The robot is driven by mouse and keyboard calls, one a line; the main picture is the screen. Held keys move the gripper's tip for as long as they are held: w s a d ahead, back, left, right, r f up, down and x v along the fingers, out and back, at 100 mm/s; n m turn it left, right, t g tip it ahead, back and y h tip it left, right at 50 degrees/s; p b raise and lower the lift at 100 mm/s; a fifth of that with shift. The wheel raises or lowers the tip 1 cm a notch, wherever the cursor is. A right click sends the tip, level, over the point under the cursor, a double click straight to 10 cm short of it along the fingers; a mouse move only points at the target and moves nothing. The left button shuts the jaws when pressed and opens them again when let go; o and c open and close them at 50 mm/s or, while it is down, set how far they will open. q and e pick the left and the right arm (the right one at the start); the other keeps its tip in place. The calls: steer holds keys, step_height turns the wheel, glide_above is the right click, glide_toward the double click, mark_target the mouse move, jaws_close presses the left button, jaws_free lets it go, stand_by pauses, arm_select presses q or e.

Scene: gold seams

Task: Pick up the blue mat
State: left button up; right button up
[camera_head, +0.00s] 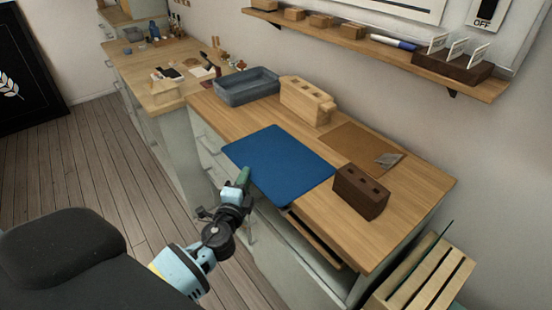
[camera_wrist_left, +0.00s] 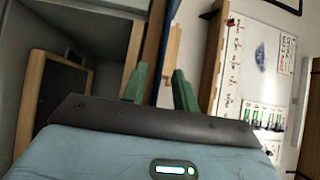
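The blue mat (camera_head: 278,160) lies flat on the wooden counter, its front edge at or slightly past the counter's front edge. My left gripper (camera_head: 243,177) is at that front edge, close to the mat; the head view does not show clearly whether they touch. In the left wrist view, the two green fingers of my left gripper (camera_wrist_left: 160,88) stand apart. My right gripper is not in view.
On the counter (camera_head: 405,205) stand a dark brown block with holes (camera_head: 361,191), a light wooden block (camera_head: 306,100), a grey-blue tray (camera_head: 247,86) and a brown mat (camera_head: 362,147). A partly open drawer (camera_head: 315,238) is below the front edge. A slatted crate (camera_head: 430,280) stands at right.

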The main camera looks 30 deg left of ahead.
arm_select(q)
steer(key=shift+x, duration=1.55)
steer(key=shift+d, duration=0.15)
jaws_close()
